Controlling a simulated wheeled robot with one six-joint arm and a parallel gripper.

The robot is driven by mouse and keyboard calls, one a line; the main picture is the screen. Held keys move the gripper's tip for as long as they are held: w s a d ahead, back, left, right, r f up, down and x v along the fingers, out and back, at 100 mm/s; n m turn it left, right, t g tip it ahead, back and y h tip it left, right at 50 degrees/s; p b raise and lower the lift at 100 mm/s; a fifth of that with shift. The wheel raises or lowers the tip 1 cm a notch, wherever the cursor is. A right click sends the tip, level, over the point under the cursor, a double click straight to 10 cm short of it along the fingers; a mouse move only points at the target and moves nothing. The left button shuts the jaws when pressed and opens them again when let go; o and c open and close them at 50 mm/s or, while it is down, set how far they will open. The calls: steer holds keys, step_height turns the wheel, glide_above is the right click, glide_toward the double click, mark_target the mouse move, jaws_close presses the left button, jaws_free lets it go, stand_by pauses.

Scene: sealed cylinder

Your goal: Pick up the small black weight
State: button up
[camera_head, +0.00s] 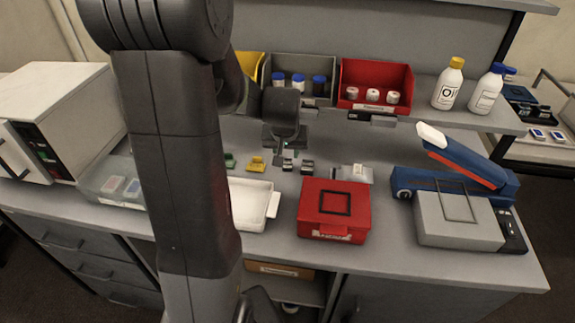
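A row of small blocks lies on the grey bench below my gripper. A small dark block with a light part (307,167) sits at the right of the row, and it may be the small black weight; it is too small to be sure. Another small dark and grey block (288,163) sits just left of it. My gripper (286,152) points down right above this block. Its fingers are small and dark here, so I cannot tell whether they are open or touching anything. My arm hides part of the bench to the left.
A yellow block (257,163) and a green block (230,160) lie left in the row. A white tray (249,205), a red box (335,207) and a grey case (457,222) stand in front. A red bin (376,84) and bottles (449,86) stand on the shelf behind.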

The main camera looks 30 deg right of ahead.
mark_target(288, 162)
steer(key=x, duration=0.3)
steer(key=shift+s+f, duration=0.3)
steer(key=shift+x, duration=0.75)
steer(key=c, duration=0.8)
